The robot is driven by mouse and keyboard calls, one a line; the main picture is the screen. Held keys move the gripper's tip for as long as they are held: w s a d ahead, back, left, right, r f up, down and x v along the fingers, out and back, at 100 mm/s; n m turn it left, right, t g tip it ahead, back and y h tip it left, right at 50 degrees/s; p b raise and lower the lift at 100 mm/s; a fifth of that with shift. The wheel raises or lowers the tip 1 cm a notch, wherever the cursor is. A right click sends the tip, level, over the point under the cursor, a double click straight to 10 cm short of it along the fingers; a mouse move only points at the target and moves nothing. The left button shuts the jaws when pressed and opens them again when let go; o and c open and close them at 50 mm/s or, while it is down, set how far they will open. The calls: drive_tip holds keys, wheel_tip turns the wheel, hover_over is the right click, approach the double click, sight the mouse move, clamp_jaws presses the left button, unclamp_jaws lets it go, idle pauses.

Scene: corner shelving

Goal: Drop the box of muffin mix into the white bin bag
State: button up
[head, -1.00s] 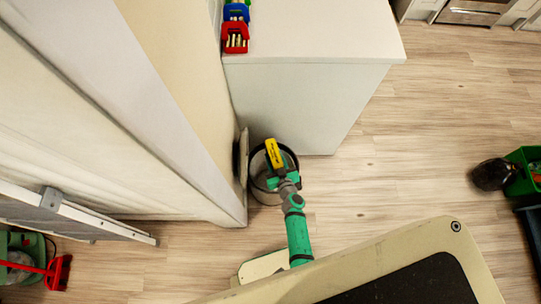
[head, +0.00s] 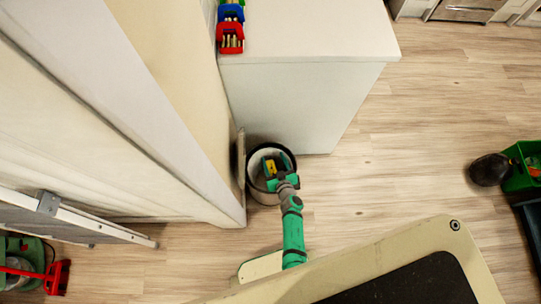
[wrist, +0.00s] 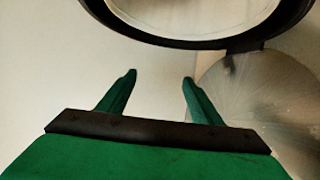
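The yellow box of muffin mix (head: 270,165) is in the mouth of the round, dark-rimmed bin (head: 250,184), partly hidden by my gripper; whether it rests on the bottom is unclear. The bin has a pale lining, seemingly the white bag; its dark rim (wrist: 140,33) and pale inside (wrist: 190,12) also show in the wrist view. My gripper (head: 275,174) is over the bin in the head view. In the wrist view its green fingers (wrist: 158,77) are spread apart with nothing between them. The box is not visible in the wrist view.
A green crate (head: 522,172) and a dark round object (head: 489,170) are at the far right. The wooden floor (head: 410,150) between is clear.

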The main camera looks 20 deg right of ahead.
drive_tip(key=shift+d, duration=0.1)
drive_tip(key=v, duration=1.1)
drive_tip(key=shift+w, duration=0.15)
idle(0.3)
drive_tip(key=s+a+r, duration=0.5)
drive_tip(key=s+r, duration=0.1)
drive_tip(key=r, duration=0.6)
drive_tip(key=s+a+r+t, duration=0.1)
drive_tip(key=s+a+r, duration=0.3)
drive_tip(key=r, duration=0.8)
drive_tip(key=s+a+r, duration=0.5)
drive_tip(key=s+r, duration=0.2)
drive_tip(key=r, duration=0.5)
drive_tip(key=shift+s+a+t, duration=0.35)
drive_tip(key=shift+t, duration=0.05)
